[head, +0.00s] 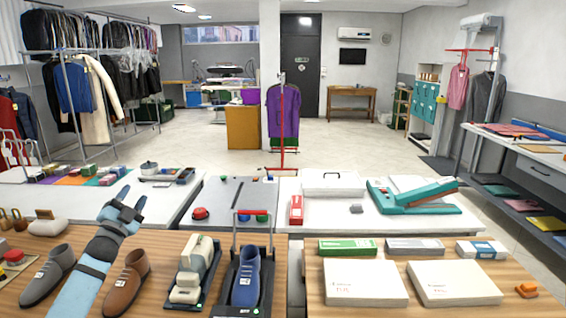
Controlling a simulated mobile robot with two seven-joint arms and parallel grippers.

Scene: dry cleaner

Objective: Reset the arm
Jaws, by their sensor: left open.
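My left arm (88,265), light blue with dark bands, rises from the bottom left over the wooden table. My left gripper (133,197) is at its upper end, open, with nothing seen between its fingers. It appears above the table's far edge, in front of the white counter. A grey shoe (50,275) shows left of the arm and a brown shoe (127,282) right of it. My right gripper is not in view.
A blue shoe (246,280) sits in a stand with a red handle. White boxes (365,283) and an orange item (526,289) are on the right table. A teal press (412,198) and red box (296,209) stand behind.

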